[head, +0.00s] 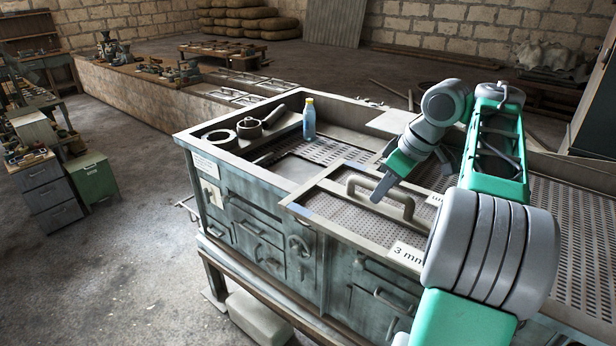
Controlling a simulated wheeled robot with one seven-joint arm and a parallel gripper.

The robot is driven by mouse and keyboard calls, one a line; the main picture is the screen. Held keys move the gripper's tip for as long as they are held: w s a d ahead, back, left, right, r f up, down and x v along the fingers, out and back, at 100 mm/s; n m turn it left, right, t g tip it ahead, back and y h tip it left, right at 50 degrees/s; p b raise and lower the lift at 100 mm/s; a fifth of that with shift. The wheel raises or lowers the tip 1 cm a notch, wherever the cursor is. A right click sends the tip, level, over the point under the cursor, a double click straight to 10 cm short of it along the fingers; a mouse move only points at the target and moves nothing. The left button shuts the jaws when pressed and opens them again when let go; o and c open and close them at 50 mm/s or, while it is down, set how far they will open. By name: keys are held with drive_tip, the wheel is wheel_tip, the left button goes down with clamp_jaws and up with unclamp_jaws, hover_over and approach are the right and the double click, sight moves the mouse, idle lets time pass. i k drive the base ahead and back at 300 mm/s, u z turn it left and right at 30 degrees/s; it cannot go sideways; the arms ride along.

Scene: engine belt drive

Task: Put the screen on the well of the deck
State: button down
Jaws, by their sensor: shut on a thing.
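The screen (337,208) is a perforated plate in a pale frame with an arched handle and a "3 mm" label. My gripper (381,188) comes down from the right and is shut on the screen's handle. The screen's left corner reaches over the front edge of the deck (243,174), the top of a worn grey-green cabinet. Whether the screen touches the deck is unclear. A sunken, partly perforated area (298,166) shows behind and left of the screen. I cannot tell whether this is the well; the screen and my arm hide part of the deck.
A blue bottle with a yellow cap (309,119) stands in the deck's back left part. A round dark ring (219,136) and a handled pan-like part (250,127) lie left of it. Another perforated plate (577,230) is at the right.

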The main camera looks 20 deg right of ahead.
sight(302, 183)
drive_tip(key=i, duration=1.7)
